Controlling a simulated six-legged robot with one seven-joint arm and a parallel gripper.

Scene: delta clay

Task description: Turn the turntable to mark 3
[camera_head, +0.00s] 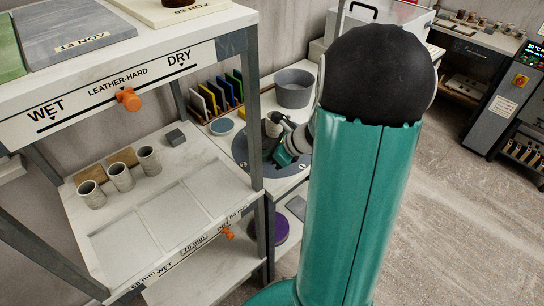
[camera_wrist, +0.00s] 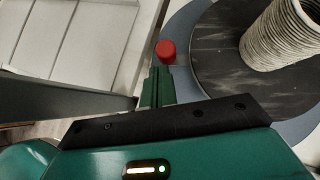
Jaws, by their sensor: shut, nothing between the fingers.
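The turntable shows in the wrist view as a blue-grey disc (camera_wrist: 181,28) with a dark round plate (camera_wrist: 215,75) on it. A red knob (camera_wrist: 166,51) stands near the disc's edge. A ribbed clay vessel (camera_wrist: 285,38) stands on the dark plate, cut off by the frame. My gripper (camera_wrist: 158,70) is shut and empty, its fingertips right beside the red knob; I cannot tell whether they touch. In the head view my gripper (camera_head: 283,158) is over the blue-grey disc (camera_head: 241,152), partly hidden by my arm. No mark numbers are readable.
A shelf rack (camera_head: 256,110) with WET to DRY labels stands left of the turntable, its edge close to my gripper. Several small cups (camera_head: 120,177) stand on it. A grey bowl (camera_head: 294,88) and coloured upright slats (camera_head: 217,95) are behind the turntable. Open floor lies to the right.

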